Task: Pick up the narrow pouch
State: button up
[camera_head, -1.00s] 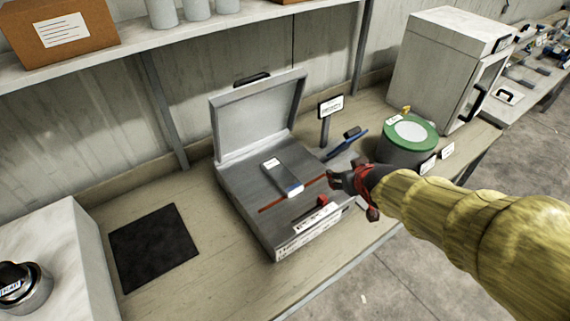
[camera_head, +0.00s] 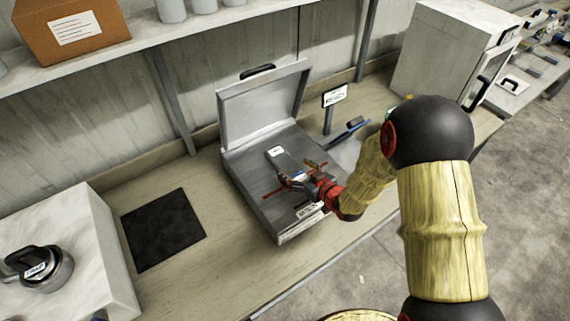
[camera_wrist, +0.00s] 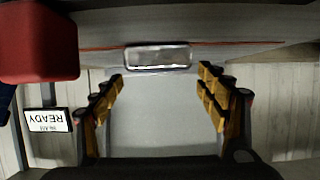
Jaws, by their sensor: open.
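The gripper is open and empty, low over the bed at that near end. In the wrist view the pouch's pale, shiny end (camera_wrist: 158,56) lies ahead of and between the two spread fingers (camera_wrist: 160,85). I cannot tell whether either finger touches it.
The raised lid (camera_head: 265,103) stands behind the bed. A red block (camera_wrist: 38,40) sits close by one finger in the wrist view. A sign on a post (camera_head: 335,95) and a blue-handled tool (camera_head: 345,133) are to the right. A black mat (camera_head: 162,230) lies left.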

aim_at(285, 161)
jog(key=x, duration=0.5)
jog(key=shift+w+a+r, duration=0.1)
jog(key=shift+r, duration=0.15)
jog(key=shift+c, duration=0.3)
jog(key=c, duration=1.1)
jog(key=shift+r, duration=0.15)
jog(key=shift+c, duration=1.4)
